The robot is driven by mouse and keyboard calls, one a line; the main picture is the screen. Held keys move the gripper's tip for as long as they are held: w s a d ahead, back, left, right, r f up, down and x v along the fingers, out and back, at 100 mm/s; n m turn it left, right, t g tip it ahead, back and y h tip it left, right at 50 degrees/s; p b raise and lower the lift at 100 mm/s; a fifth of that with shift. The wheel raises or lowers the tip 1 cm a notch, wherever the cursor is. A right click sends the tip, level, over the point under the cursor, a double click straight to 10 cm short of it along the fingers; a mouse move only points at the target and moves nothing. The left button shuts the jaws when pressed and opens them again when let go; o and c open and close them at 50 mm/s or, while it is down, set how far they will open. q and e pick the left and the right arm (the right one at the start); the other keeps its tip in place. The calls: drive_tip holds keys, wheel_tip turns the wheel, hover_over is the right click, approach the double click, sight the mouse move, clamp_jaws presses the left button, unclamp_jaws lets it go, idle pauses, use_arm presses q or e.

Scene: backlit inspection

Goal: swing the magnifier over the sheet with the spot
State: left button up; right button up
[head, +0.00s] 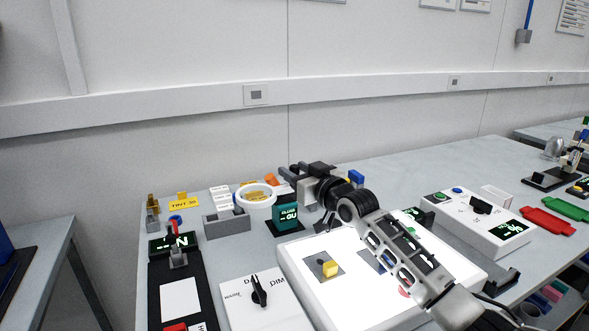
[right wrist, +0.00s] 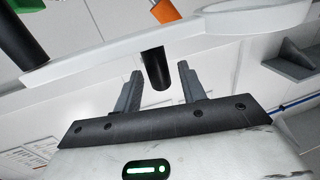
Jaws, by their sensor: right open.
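The magnifier's white ring (head: 255,196) is at the back left of the table, left of the light panel (head: 300,300). In the right wrist view its ring (right wrist: 257,20) and pale arm cross the top. A black peg (right wrist: 156,70) stands between the fingers of my right gripper (right wrist: 158,90), with gaps on both sides. My right gripper is open; its forearm crosses the panel in the head view. On the lit panel lie a grey sheet (head: 313,260) with a yellow block on it and a blue piece (head: 371,262), partly behind my arm. I cannot make out a spot.
A dial box (head: 266,302) and a black unit with a green display (head: 172,245) stand at the front left. A teal display block (head: 286,218) sits behind the panel. A white display box (head: 480,222) and red tray (head: 548,222) are on the right.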

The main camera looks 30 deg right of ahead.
drive_tip(key=shift+w+a, duration=0.1)
drive_tip(key=shift+w, duration=0.4)
